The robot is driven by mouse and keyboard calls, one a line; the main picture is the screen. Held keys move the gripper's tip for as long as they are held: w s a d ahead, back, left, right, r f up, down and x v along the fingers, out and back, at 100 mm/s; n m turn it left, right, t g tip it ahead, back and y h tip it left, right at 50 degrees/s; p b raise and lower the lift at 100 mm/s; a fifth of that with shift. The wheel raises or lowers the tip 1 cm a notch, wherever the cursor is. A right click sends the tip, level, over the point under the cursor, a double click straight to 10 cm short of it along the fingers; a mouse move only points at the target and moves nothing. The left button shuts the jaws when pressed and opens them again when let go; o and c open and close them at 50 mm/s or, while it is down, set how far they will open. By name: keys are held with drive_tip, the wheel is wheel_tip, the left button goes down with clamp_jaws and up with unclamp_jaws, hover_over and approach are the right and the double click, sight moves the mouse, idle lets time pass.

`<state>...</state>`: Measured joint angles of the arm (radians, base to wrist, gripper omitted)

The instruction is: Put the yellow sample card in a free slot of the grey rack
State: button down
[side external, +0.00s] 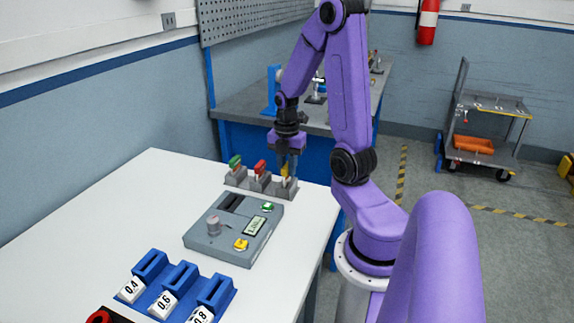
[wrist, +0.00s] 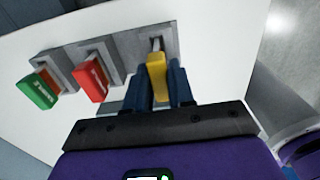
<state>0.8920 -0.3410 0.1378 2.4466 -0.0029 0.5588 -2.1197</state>
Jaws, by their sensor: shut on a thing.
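The grey rack (side external: 262,184) stands at the far right part of the white table; it also shows in the wrist view (wrist: 128,50). A green card (side external: 235,161) and a red card (side external: 260,167) sit in its left and middle slots. My gripper (wrist: 160,88) is shut on the yellow sample card (wrist: 157,75), one finger on each side. The yellow card is at the right slot, its far end by the slot opening. How deep it sits in the slot I cannot tell. In the side external view the yellow card (side external: 284,170) shows small below my gripper (side external: 287,160).
A grey device (side external: 205,238) with a slot, a knob, a small display and buttons stands in front of the rack. Blue holders (side external: 185,278) with numbered tags are at the near left. The left part of the white table (side external: 110,215) is clear.

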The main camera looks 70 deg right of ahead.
drive_tip(key=shift+f, duration=0.65)
idle(0.3)
drive_tip(key=c, duration=0.6)
unclamp_jaws()
drive_tip(key=shift+o, duration=0.2)
drive_tip(key=shift+r, duration=4)
